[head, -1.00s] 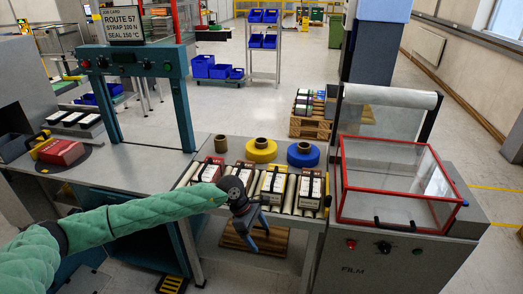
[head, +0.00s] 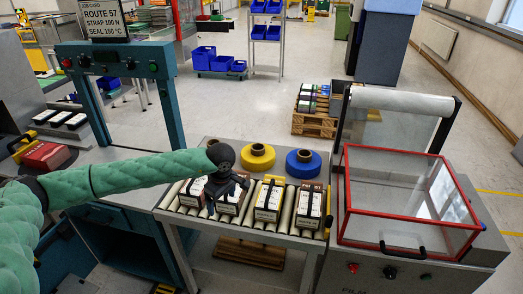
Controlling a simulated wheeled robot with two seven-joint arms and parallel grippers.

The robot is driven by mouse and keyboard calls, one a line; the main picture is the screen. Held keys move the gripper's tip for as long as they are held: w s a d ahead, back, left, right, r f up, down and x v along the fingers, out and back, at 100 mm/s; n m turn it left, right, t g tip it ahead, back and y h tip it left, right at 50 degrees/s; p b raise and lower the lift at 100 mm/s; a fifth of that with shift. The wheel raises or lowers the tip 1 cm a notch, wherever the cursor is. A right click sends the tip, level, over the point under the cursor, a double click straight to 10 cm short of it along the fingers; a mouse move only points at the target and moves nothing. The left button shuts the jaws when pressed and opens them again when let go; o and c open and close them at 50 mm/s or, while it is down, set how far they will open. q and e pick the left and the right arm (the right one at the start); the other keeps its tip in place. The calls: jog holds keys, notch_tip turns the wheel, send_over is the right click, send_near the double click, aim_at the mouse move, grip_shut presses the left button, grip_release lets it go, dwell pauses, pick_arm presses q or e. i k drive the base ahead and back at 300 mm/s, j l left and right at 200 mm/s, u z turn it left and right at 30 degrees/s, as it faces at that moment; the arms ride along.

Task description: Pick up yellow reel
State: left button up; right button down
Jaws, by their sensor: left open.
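The yellow reel (head: 258,158) lies flat at the back edge of the conveyor table, with a brown core standing up in its middle. My left gripper (head: 222,198) is open and empty, in front of and to the left of the reel. It hangs over the left boxes on the rollers, apart from the reel. The dark wrist is beside the reel's left side in the picture. My right gripper is out of view.
A blue reel (head: 303,164) lies right of the yellow one. Several strapped boxes (head: 268,201) stand on the rollers in front. A red-framed film sealer (head: 408,200) stands on the right, and a teal strapping frame (head: 116,60) on the left.

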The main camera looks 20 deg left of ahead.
aim_at(257, 157)
jog(key=i, duration=1.45)
